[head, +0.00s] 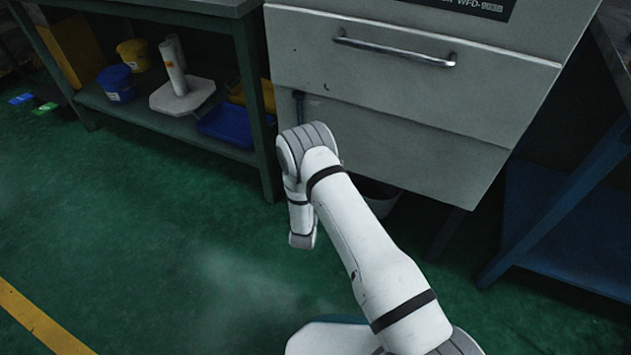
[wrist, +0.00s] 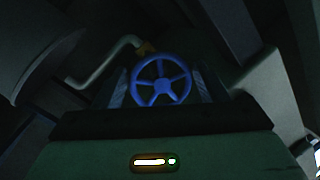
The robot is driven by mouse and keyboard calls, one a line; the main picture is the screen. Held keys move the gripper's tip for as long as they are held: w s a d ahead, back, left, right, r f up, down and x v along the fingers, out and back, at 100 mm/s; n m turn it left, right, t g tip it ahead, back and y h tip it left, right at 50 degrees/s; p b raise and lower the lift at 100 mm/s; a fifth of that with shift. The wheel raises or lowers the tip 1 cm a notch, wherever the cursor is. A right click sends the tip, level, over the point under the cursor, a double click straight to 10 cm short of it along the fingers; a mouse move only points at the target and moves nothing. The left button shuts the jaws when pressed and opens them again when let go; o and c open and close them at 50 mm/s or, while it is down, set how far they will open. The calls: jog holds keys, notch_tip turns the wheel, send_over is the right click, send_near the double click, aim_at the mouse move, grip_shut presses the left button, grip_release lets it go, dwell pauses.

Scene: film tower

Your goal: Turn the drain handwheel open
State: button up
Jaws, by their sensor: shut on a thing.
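The blue handwheel (wrist: 161,82), a round rim with several spokes, shows in the middle of the wrist view. My gripper (wrist: 160,88) is shut on it, with one finger at the left of the rim and one at the right. Behind the wheel is a brass-coloured fitting (wrist: 146,48), and a pale bent pipe (wrist: 104,62) runs from it to the left. In the head view my arm hides the gripper and most or all of the wheel. The wheel's turn angle cannot be told.
A grey cabinet (head: 400,95) with a drawer handle (head: 395,50) stands close behind my arm. A pale bucket (head: 378,198) sits under it, partly hidden. A shelf bench (head: 165,125) with tubs is at left, a blue stand (head: 570,235) at right. Green floor (head: 140,240) is clear at front left.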

jog(key=shift+a+r, duration=0.1)
jog(key=shift+a, duration=0.05)
jog(key=shift+s+d+r+n+g+h+p, duration=0.2)
jog(key=shift+n+g+h+p, duration=0.8)
jog(key=shift+n, duration=3.45)
jog(key=shift+s+d+r+n+g+h+p, duration=0.2)
jog(key=shift+n+h, duration=1.25)
jog(key=shift+n, duration=3.05)
jog(key=shift+w+d+r+n+g+h+p, duration=0.2)
jog(key=shift+n+g+h+p, duration=0.85)
jog(key=shift+n, duration=3.4)
jog(key=shift+s+d+r+t+h, duration=0.1)
jog(key=shift+s+d+t+h, duration=0.1)
jog(key=shift+t+h, duration=0.2)
jog(key=o, duration=0.6)
jog(key=shift+o, duration=1.1)
jog(key=shift+w+a+r, duration=0.1)
jog(key=shift+r, duration=0.05)
